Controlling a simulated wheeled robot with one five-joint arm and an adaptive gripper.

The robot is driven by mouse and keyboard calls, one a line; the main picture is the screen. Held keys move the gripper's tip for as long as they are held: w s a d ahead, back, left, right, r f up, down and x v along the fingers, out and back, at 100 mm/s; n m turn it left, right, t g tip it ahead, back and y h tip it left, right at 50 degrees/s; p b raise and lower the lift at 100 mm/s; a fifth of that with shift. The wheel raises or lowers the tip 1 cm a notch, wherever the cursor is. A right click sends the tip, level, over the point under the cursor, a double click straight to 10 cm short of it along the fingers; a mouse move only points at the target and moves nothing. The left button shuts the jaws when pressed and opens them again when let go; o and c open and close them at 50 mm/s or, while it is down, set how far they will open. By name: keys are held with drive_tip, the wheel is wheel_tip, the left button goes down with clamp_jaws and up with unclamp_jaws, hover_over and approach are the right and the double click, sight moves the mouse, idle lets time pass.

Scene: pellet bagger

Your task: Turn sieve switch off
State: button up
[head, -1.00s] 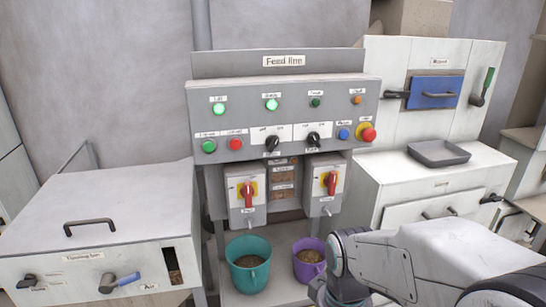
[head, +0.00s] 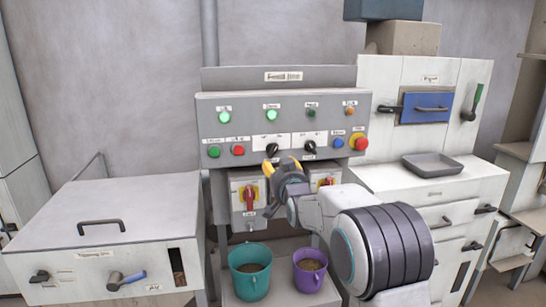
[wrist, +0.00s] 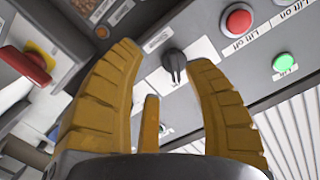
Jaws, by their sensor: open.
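The grey Feed line panel (head: 350,107) carries two black rotary switches, a left one (head: 271,149) and a right one (head: 310,147). My gripper (head: 282,164) is raised in front of the panel, just below the left switch in the head view. In the wrist view its yellow fingers (wrist: 162,62) are spread, with a black switch knob (wrist: 173,63) showing between the tips. The fingers look empty; contact with the knob cannot be told.
A red-handled isolator (head: 249,197) is below the panel; another is partly hidden by my arm. A teal bucket (head: 250,271) and purple bucket (head: 309,269) stand below.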

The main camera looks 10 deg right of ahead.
sight(274, 154)
drive_tip(key=shift+w+r+m+t+p, duration=0.4)
drive_tip(key=shift+w+r+m+p, duration=0.1)
drive_tip(key=shift+w+r+p, duration=0.5)
drive_tip(key=shift+w+f+p, duration=0.1)
drive_tip(key=shift+w+p, duration=0.85)
drive_tip(key=shift+w, duration=1.7)
drive_tip(key=shift+o, duration=0.2)
clamp_jaws()
